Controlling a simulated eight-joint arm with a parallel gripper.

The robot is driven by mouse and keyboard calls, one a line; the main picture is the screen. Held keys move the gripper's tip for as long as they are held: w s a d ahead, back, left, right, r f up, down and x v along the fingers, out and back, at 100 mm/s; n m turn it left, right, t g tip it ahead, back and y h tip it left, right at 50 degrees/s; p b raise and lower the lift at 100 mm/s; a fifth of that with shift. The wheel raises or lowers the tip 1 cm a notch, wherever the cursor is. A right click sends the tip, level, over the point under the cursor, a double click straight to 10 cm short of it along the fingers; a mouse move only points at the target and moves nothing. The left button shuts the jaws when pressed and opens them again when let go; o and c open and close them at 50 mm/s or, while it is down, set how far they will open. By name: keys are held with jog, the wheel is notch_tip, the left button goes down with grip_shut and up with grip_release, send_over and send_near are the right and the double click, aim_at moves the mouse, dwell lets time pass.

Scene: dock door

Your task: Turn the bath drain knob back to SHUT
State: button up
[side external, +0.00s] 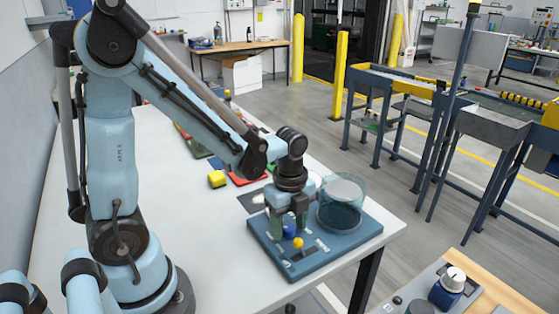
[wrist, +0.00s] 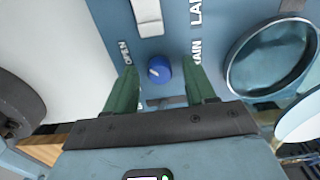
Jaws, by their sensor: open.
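The blue drain knob (wrist: 158,69) stands on a blue panel (wrist: 105,18) in the wrist view. A pale mark shows on the left part of its top. The word OPEN is printed left of it, and a partly hidden DRAIN label is on the right. My gripper (wrist: 161,67) is open, with one green finger on each side of the knob and gaps visible between. In the side view my gripper (side external: 289,217) points down over the panel (side external: 345,246), and the blue knob (side external: 290,231) shows by the fingers. The SHUT label cannot be read.
A round clear bath (side external: 339,214) stands on the panel right of my gripper, with a pale disc (side external: 343,190) at its top. A yellow knob (side external: 298,243) is in front of the blue one. A white switch (wrist: 147,15) lies beyond the knob.

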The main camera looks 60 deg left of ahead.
jog(key=shift+f, duration=0.2)
jog(key=shift+c, duration=0.5)
grip_shut()
